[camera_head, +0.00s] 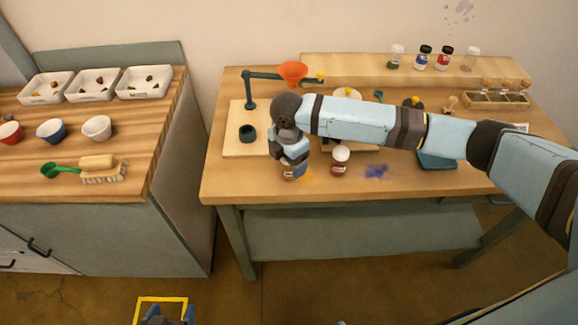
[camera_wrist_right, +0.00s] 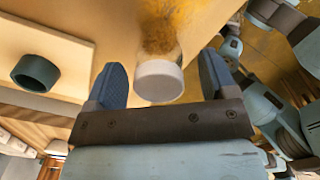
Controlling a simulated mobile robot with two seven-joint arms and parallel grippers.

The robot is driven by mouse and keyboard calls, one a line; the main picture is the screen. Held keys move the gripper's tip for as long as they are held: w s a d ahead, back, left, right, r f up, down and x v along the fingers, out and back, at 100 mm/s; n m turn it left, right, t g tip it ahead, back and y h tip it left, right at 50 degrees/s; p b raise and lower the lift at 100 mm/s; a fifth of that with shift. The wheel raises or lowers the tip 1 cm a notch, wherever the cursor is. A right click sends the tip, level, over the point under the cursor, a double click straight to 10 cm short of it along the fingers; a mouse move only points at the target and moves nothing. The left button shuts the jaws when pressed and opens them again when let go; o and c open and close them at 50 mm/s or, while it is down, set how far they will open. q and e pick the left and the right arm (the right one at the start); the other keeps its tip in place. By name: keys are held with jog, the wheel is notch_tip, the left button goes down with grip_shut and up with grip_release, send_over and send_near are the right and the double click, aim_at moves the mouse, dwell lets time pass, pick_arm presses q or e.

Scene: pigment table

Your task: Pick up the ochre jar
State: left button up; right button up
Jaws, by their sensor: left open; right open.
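The ochre jar (camera_wrist_right: 158,82) shows in the right wrist view with its white lid between the two blue fingers of my right gripper (camera_wrist_right: 163,80). A gap shows on each side of the lid, so the gripper is open around it. Ochre colour shows beyond the lid; I cannot separate jar contents from spilled powder. In the head view, my right gripper (camera_head: 293,163) is over the table's front left part and hides most of the jar (camera_head: 291,174). My left gripper (camera_head: 170,313) is open and empty at the bottom edge, away from the table.
A red jar (camera_head: 340,162) with a white lid stands just right of my right gripper. Blue powder (camera_head: 376,171) lies beyond it. Several jars line the back shelf (camera_head: 350,67).

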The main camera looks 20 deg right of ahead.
jog(key=shift+f, duration=0.55)
jog(key=c, duration=1)
jog(key=shift+r, duration=0.1)
